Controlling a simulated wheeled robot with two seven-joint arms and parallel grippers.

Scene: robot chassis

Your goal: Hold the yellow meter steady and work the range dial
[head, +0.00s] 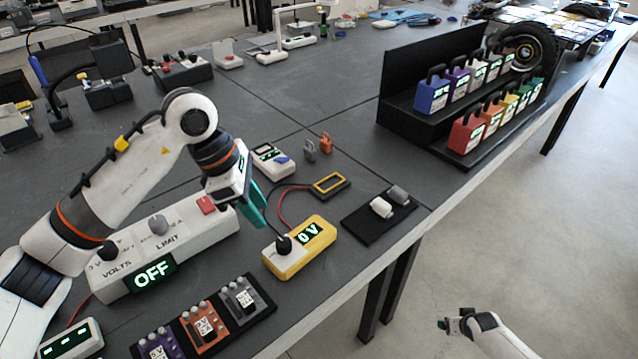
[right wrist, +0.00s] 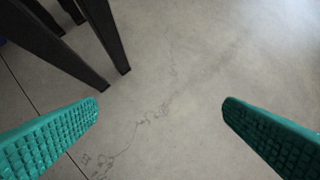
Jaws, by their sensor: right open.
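The yellow meter (head: 312,256) lies on the dark table near its front edge. Its screen reads "0 V". Its black range dial (head: 283,243) sits on a white panel at the meter's left end. My left gripper (head: 254,212) is just behind and left of the dial, with teal fingers pointing down. I see no contact with the meter, and the gap between the fingers is hidden at this angle. My right gripper (head: 450,323) is away from the table, over the floor. In the right wrist view its teal fingers (right wrist: 160,120) are wide apart with nothing between them.
A white power supply (head: 190,235) reading "OFF" stands left of the meter. A red cable runs from the meter to a yellow-framed black pad (head: 330,183). A tray (head: 370,222) with two small blocks is to the right. Colored modules (head: 205,328) sit in front.

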